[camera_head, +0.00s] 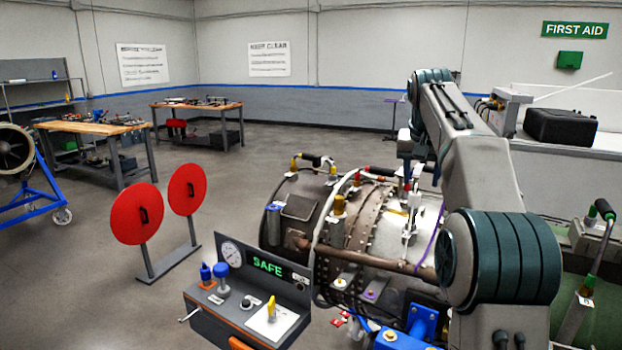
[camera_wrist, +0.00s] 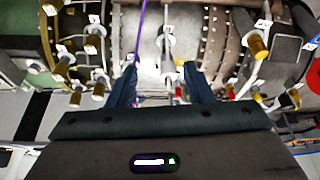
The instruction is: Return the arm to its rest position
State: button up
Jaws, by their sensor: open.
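My arm (camera_head: 470,150) reaches up and forward over the turbine on the right side of the head view, bent at its elbow. In the wrist view my gripper (camera_wrist: 160,82) is open, its two dark blue fingers apart. No held object shows between them. The turbine (camera_head: 388,232) lies below, with a brown and silver casing, a bolted flange and several capped fittings. Its casing fills the upper part of the wrist view (camera_wrist: 205,40). A metal fitting shows beyond the gap between the fingers; I cannot tell how close it is. My arm hides part of the turbine in the head view.
A grey control panel (camera_head: 232,303) reading SAFE stands in front of the turbine. Two red discs (camera_head: 136,214) on posts stand to its left. A black case (camera_head: 560,126) rests on the bench at right. Workbenches stand farther back. The floor between is clear.

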jog(key=s+a+f+n+b, duration=0.1)
jog(key=s+a+f, duration=0.2)
jog(key=s+f, duration=0.5)
jog(key=s+a+f+n+y+b, duration=0.1)
jog(key=s+a+f, duration=0.2)
jog(key=s+f, duration=0.5)
jog(key=s+a+f+n+b, duration=0.1)
jog(key=s+f, duration=0.8)
jog(key=s, duration=1.1)
jog(key=a+n, duration=0.1)
jog(key=a, duration=0.1)
jog(key=shift+a+y, duration=0.3)
jog(key=shift+a, duration=0.05)
